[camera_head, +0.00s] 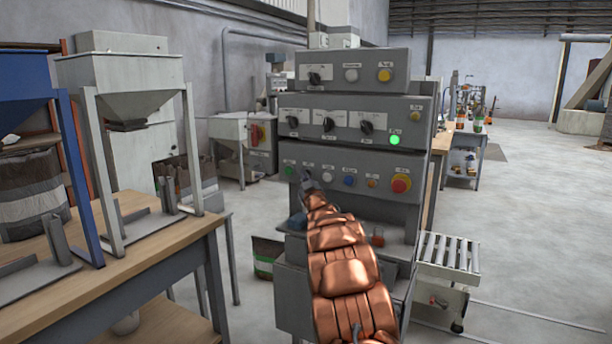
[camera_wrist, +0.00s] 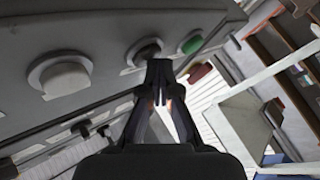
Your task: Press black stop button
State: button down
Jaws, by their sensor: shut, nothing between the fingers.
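The control console has a lower panel (camera_head: 352,165) with a row of buttons. In the wrist view, a dark button in a pale ring (camera_wrist: 143,51), which I take to be the black stop button, sits between the green button (camera_wrist: 190,44) and a whitish button (camera_wrist: 66,78). My gripper (camera_wrist: 159,74) is shut and empty, its fingertips right by the lower edge of that ring. I cannot tell whether they touch it. In the head view my gripper (camera_head: 307,183) is in front of the panel between the green button (camera_head: 289,171) and the white button (camera_head: 327,177), hiding the dark button.
A blue button (camera_head: 349,181), an orange one and a red mushroom button (camera_head: 401,184) are to the right on the same panel. Dark knobs and a lit green lamp (camera_head: 394,140) are above. A wooden table (camera_head: 150,257) with hoppers stands left.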

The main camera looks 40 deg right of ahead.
jog(key=shift+s+a+b, duration=0.3)
jog(key=shift+a+b, duration=0.15)
jog(key=shift+a, duration=0.25)
jog(key=shift+a, duration=0.1)
jog(key=shift+s+a+b, duration=0.3)
jog(key=shift+a+b, duration=0.2)
jog(key=shift+a, duration=0.45)
jog(key=shift+s+a+b, duration=0.25)
jog(key=shift+a+b, duration=0.3)
jog(key=shift+a, duration=0.35)
jog(key=shift+s+a+b, duration=0.3)
jog(key=shift+a+b, duration=0.2)
jog(key=shift+a, duration=0.45)
